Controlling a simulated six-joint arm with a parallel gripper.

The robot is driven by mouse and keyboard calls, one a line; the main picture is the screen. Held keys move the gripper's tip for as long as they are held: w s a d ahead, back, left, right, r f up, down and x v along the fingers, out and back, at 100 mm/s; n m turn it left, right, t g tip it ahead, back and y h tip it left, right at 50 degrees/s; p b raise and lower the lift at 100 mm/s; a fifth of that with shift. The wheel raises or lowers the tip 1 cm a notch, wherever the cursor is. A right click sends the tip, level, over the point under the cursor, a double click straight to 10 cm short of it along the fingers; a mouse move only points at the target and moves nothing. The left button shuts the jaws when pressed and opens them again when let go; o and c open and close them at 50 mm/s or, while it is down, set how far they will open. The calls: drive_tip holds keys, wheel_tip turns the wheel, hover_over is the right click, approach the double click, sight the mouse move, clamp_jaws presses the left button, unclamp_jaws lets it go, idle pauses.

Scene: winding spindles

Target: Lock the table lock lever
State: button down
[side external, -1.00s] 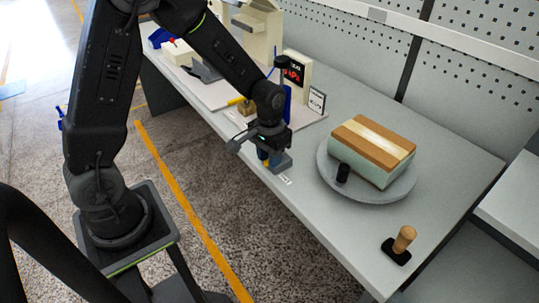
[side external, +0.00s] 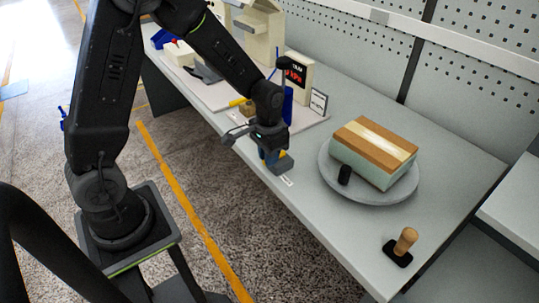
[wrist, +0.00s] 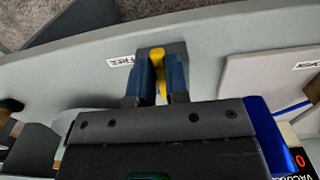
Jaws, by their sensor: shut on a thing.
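The table lock lever has a yellow handle (wrist: 157,60) on a grey block (side external: 284,166) near the table's front edge. My gripper (side external: 270,155) is low over this block. In the wrist view, my gripper's two blue fingers (wrist: 159,82) are on either side of the yellow handle and closed on it. The handle is partly hidden by the fingers. A small white label (wrist: 120,62) reading "FREE" lies on the table beside the block.
A round grey turntable (side external: 375,193) carries a striped block (side external: 373,152) to the right. A wooden-handled knob (side external: 405,241) is at the near right. A display box (side external: 298,78) and small sign (side external: 318,101) stand behind my gripper.

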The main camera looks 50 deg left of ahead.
drive_tip(key=c, duration=1.1)
unclamp_jaws()
drive_tip(key=shift+r, duration=0.1)
wheel_tip(320, 180, up, 14)
drive_tip(key=shift+f, duration=0.15)
drive_tip(key=s+d+r+t, duration=0.1)
drive_tip(key=s+r+t, duration=0.1)
drive_tip(key=s, duration=0.3)
drive_tip(key=s+d+r+t, duration=0.1)
drive_tip(key=s+r, duration=0.1)
drive_tip(key=s, duration=0.4)
drive_tip(key=s+d+r+t, duration=0.2)
drive_tip(key=s, duration=0.3)
drive_tip(key=shift+s+r+t, duration=0.25)
drive_tip(key=shift+t, duration=0.05)
